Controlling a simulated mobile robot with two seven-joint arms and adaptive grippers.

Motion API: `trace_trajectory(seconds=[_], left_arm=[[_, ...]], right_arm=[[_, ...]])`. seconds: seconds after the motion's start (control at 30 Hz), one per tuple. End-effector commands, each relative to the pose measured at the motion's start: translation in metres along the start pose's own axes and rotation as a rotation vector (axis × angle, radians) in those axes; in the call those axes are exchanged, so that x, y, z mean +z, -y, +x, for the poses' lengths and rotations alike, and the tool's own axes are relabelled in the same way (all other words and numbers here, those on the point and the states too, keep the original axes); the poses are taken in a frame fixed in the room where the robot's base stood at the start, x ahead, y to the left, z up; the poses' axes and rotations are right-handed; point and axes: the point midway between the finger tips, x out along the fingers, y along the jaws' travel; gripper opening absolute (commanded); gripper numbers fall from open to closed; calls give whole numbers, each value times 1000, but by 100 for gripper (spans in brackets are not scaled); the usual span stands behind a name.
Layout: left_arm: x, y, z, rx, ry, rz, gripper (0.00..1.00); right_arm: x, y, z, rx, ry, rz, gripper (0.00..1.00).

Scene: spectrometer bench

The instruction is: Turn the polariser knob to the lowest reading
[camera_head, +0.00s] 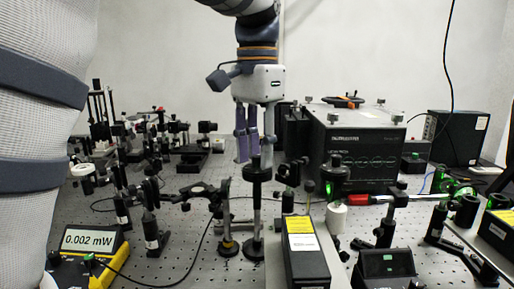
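I cannot make out for certain which part is the polariser knob; the area around the fingertips is small and partly covered. My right gripper is not in view.
A large black laser box (360,150) stands right of the gripper. A black box with a yellow label (303,250) is in front. A red-handled screwdriver (370,199) lies at the right. Several optics mounts crowd the perforated bench (180,262), which has free room at front left.

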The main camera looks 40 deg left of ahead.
Motion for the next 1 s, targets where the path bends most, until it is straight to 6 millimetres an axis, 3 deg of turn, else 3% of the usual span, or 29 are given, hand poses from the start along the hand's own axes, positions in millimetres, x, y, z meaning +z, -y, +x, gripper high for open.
trace_trajectory(seconds=[0.03, 0.1, 0.7, 0.73, 0.8, 1.0], left_arm=[[0, 0, 0, 0, 0, 0, 13], [0, 0, 0, 0, 0, 0, 0], [0, 0, -1, 0, -1, -149, 0], [0, 0, -1, 0, -1, -148, 21], [0, 0, -1, 0, -1, -148, 36], [0, 0, -1, 0, -1, -147, 36]], right_arm=[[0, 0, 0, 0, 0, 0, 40], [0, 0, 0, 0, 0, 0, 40], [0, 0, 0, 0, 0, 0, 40], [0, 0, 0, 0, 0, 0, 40], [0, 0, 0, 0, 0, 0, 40], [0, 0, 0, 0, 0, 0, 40]])
